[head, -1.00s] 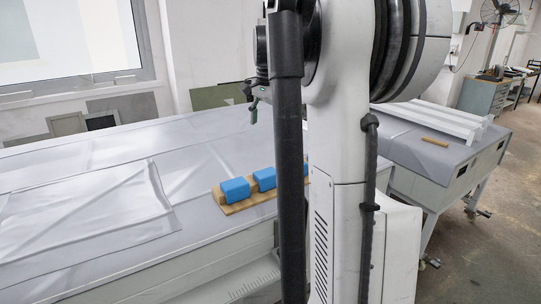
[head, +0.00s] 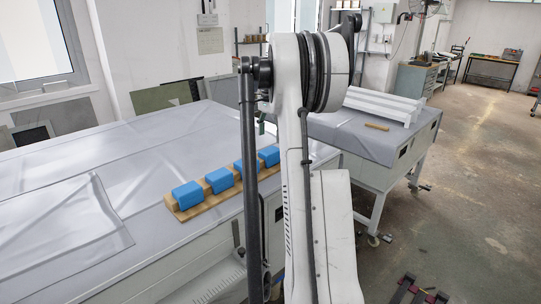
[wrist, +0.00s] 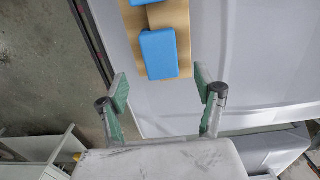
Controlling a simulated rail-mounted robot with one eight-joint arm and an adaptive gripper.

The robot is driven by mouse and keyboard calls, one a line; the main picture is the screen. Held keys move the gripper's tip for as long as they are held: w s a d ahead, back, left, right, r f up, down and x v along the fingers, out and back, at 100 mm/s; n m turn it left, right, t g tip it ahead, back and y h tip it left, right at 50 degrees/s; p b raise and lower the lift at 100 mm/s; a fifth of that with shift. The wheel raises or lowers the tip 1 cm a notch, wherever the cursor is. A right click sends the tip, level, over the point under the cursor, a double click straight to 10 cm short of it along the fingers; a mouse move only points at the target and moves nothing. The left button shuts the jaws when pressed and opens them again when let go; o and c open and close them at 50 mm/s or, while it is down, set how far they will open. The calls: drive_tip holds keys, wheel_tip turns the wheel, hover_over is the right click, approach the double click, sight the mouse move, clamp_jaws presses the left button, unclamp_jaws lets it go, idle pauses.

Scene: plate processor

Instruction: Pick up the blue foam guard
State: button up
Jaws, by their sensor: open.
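Several blue foam blocks stand in a row on a wooden board on the table in the head view: the near one (head: 186,195), a second (head: 219,180), a third (head: 245,172) and the far one (head: 269,156). The wooden board (head: 205,205) is partly hidden by my arm. In the wrist view, one blue block (wrist: 158,54) lies just beyond my gripper (wrist: 162,86), roughly between the lines of the two green fingers. The fingers are apart with nothing between them. Part of another blue block shows at the top edge. In the head view my gripper is mostly hidden behind my arm.
A grey-covered table (head: 110,160) carries the board, with a clear sheet (head: 60,225) at its left. A second table (head: 350,135) at the right holds white profiles (head: 382,105) and a small wooden strip (head: 377,127). Open floor lies at the right.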

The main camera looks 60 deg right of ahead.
sight(270, 150)
drive_tip(key=shift+f+p, duration=0.45)
drive_tip(key=shift+f, duration=3.2)
drive_tip(key=c, duration=1.2)
